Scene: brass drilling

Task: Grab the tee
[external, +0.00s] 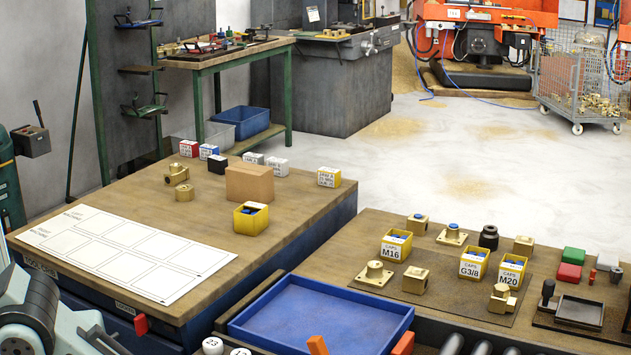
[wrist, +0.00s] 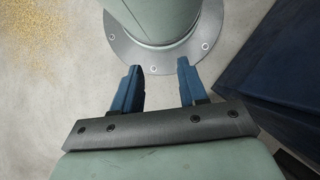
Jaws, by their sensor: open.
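Several brass fittings stand on two benches in the external view, and I cannot tell for sure which is the tee. A branched brass piece (external: 502,298) stands at the front right of the dark mat on the right bench. Another branched brass piece (external: 177,175) lies at the back of the left bench, with a small brass fitting (external: 185,193) beside it. My gripper (wrist: 158,68) is open and empty in the wrist view, with two blue fingers over the floor near my base. No fitting shows in that view, so my gripper is far from them.
The right bench holds yellow caps boxes (external: 472,263), brass blocks and flanges, a black knob (external: 488,237) and a blue tray (external: 320,318). The left bench holds a cardboard box (external: 249,184), a yellow bin (external: 251,218) and a white grid sheet (external: 125,252).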

